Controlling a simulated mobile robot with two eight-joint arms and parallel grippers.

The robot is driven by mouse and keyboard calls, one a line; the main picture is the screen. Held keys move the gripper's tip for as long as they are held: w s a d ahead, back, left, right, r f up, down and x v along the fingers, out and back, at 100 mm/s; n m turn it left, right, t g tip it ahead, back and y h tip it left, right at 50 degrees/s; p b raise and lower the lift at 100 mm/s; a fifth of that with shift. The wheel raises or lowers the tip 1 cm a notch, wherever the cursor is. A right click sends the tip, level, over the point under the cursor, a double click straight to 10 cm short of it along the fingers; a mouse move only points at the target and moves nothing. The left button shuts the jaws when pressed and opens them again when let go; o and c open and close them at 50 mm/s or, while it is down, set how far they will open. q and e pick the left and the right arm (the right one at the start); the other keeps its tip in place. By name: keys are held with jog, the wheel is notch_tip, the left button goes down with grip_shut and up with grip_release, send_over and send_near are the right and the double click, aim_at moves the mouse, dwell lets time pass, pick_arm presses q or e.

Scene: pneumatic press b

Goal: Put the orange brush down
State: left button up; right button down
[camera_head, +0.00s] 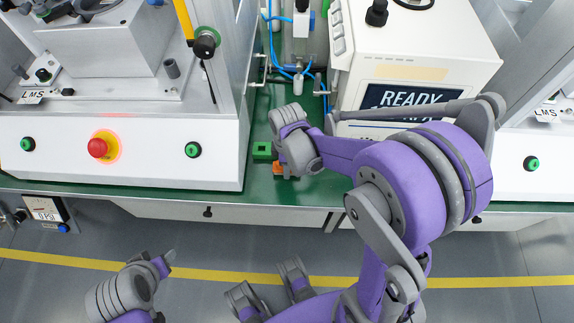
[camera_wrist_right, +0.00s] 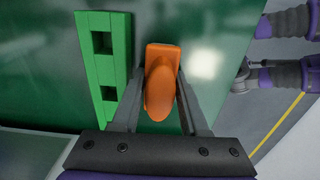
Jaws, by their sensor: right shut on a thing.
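The orange brush (camera_wrist_right: 160,90) is between the two fingers of my right gripper (camera_wrist_right: 160,104) in the wrist view, with its rounded end toward the camera. In the head view, a little orange of the brush (camera_head: 278,166) shows beside my right gripper (camera_head: 287,166), low over the green table near its front edge. I cannot tell whether the brush touches the table. The gripper hides most of it in the head view. What looks like my left gripper (camera_head: 166,262) is at the lower left over the floor, away from the table; its jaw opening is unclear.
A green block with square openings (camera_wrist_right: 103,62) lies just left of the brush; it also shows in the head view (camera_head: 263,150). White machine housings (camera_head: 120,150) stand left and a READY display (camera_head: 410,97) stands right. Green table (camera_head: 310,190) is bare near the front edge.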

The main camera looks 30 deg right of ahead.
jog(key=shift+f, duration=0.15)
jog(key=c, duration=0.7)
grip_release()
